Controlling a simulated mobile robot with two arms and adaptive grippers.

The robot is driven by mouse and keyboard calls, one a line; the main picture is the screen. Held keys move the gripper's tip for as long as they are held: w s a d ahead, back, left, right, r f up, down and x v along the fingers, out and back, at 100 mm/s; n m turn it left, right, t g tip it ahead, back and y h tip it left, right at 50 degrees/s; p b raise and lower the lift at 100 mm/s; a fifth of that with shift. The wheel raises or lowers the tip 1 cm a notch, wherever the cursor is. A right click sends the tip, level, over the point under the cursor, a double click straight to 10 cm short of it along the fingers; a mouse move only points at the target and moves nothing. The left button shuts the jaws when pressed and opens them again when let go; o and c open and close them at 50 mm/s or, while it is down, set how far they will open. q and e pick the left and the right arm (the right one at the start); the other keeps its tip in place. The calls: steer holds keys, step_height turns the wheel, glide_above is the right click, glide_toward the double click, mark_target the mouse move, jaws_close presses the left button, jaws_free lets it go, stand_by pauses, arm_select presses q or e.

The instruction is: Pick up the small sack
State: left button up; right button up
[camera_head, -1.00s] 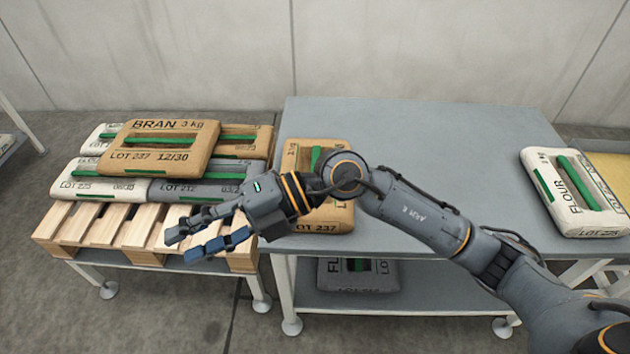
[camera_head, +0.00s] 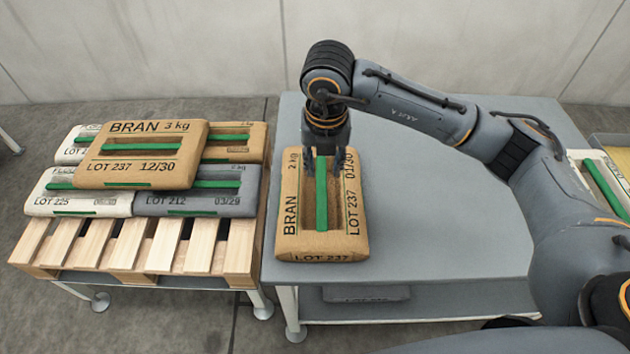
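A brown BRAN sack (camera_head: 347,246), whose label seems to read 2 kg, lies flat on the grey table near its left edge. A green handle bar (camera_head: 321,205) runs lengthwise across its open middle. My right gripper (camera_head: 323,168) points down over the far end of this sack. Its fingers are apart, one on each side of the handle bar; I see no contact with the bar. The gripper's body hides the sack's far edge. My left gripper is not in view.
On the wooden pallet (camera_head: 130,248) at left, a brown 3 kg BRAN sack (camera_head: 140,172) lies atop several white, grey and brown sacks. A white sack (camera_head: 600,180) is at the table's right, partly behind my arm. The table's (camera_head: 440,240) middle is clear.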

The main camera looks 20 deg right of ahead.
mark_target(321, 189)
steer(key=f, duration=0.7)
steer(key=shift+w+d+f, duration=0.2)
steer(key=shift+w+f, duration=0.1)
steer(key=shift+f, duration=0.1)
steer(key=w+f, duration=0.1)
steer(key=f+p, duration=0.1)
steer(key=f, duration=0.1)
steer(key=shift+w, duration=0.35)
steer(key=shift+w+d+f, duration=0.1)
steer(key=shift+w+f, duration=0.1)
steer(key=shift+f, duration=1)
jaws_close()
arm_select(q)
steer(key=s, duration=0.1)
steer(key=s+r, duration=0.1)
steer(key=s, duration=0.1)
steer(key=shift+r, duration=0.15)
arm_select(e)
steer(key=shift+w+r, duration=0.25)
